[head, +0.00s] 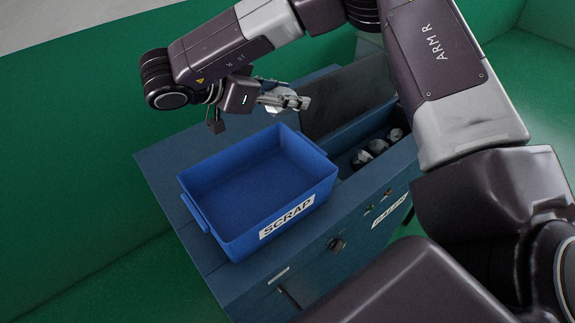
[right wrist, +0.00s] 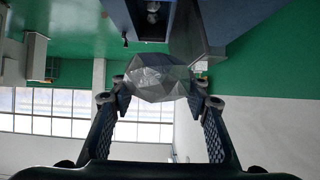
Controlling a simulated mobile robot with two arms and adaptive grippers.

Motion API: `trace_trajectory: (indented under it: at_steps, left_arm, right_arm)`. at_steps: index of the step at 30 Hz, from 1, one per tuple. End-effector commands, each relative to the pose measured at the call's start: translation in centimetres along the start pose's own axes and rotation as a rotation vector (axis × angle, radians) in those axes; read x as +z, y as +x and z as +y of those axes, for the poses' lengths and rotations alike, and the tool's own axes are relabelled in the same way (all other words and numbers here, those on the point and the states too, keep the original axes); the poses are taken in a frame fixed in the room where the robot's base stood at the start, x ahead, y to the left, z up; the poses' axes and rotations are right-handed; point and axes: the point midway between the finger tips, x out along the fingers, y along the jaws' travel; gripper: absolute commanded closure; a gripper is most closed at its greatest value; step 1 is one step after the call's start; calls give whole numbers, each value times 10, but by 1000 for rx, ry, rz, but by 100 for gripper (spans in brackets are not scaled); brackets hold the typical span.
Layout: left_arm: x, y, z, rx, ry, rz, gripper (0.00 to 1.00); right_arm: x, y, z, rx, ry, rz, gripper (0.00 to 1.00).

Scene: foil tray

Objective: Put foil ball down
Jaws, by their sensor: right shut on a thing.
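A grey, faceted foil ball (right wrist: 158,80) is held between the fingertips of my right gripper (right wrist: 160,98) in the right wrist view. In the head view my right gripper (head: 290,101) is in the air beyond the far rim of the blue SCRAP bin (head: 224,244); little of the held ball shows past the fingers there. The bin is open on top and its visible floor is bare. More foil balls (head: 377,147) lie in the open compartment to the right of the bin. My left gripper is not in view.
The bin stands on a dark blue cabinet (head: 165,180) with knobs on its front. A dark raised lid (head: 345,95) stands behind the open compartment. Green walls surround the cabinet. My right arm crosses over the cabinet's right side.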

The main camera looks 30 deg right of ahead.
Motion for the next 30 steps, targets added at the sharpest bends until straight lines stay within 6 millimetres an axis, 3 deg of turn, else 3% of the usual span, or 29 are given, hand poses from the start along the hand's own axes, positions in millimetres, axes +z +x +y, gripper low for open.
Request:
trace_trajectory:
  at_steps: [10, 19, 30]
  left_arm:
    - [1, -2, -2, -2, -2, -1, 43]
    - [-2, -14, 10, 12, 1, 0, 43]
    - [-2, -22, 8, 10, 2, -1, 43]
  right_arm:
    - [9, 5, 0, 1, -5, 0, 95]
    - [66, 35, 1, 3, -7, -2, 95]
    - [127, 69, 1, 1, -3, 0, 95]
